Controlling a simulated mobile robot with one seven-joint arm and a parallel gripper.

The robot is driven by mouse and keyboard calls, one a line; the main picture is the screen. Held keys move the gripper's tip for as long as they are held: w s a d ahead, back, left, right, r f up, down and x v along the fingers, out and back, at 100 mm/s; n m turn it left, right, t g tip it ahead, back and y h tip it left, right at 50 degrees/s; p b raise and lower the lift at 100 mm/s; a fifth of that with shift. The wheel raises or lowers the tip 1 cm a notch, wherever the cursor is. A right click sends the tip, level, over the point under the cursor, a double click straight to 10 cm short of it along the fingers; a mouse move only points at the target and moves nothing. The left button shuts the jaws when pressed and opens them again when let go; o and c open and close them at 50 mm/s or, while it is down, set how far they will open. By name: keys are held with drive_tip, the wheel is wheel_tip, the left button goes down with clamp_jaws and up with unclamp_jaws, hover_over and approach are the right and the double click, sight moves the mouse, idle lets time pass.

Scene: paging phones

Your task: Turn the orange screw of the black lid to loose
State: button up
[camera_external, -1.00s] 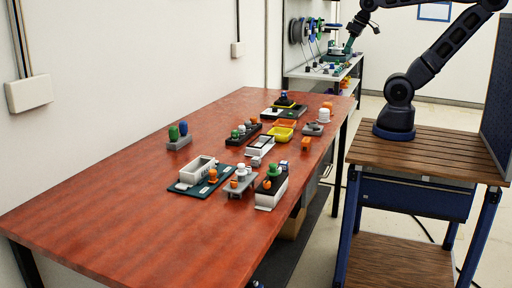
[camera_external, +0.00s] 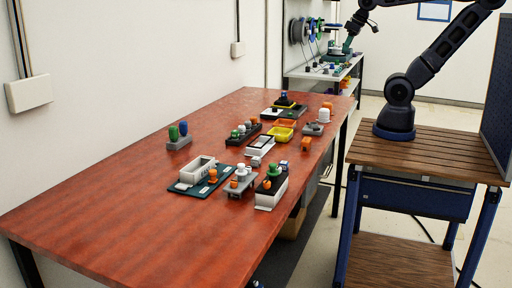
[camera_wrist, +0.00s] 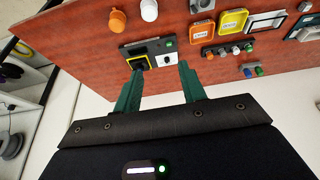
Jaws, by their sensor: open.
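A white box with a black top (camera_external: 276,187) stands near the table's right edge in the external view. A small orange knob (camera_external: 266,184) and a larger green knob (camera_external: 274,170) sit on that top. I take this top for the black lid; whether the screw is tight or loose I cannot tell. My gripper (camera_wrist: 159,75) shows two green fingers, apart and empty, in the wrist view. It hangs above the table's far end, away from the black-topped box. Between the fingertips, below them, a black unit with a yellow frame (camera_wrist: 138,63) shows. The black-topped box is not recognisable in the wrist view.
The near left table is clear.

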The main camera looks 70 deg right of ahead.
drive_tip(key=w+a+r+n+g, duration=0.1)
drive_tip(key=w+a+r+n, duration=0.3)
drive_tip(key=w+a, duration=1.05)
drive_tip(key=w+a+n+g, duration=0.1)
drive_tip(key=w+a, duration=0.3)
drive_tip(key=a, duration=0.7)
drive_tip(key=w+a+g, duration=0.1)
drive_tip(key=w+a, duration=0.3)
drive_tip(key=a, duration=0.6)
drive_tip(key=n+g, duration=0.2)
drive_tip(key=n, duration=0.2)
hover_over(267, 181)
wheel_tip(267, 181, down, 23)
wheel_tip(267, 181, down, 10)
drive_tip(key=shift+a+f, duration=0.1)
drive_tip(key=shift+a, duration=0.05)
clamp_jaws()
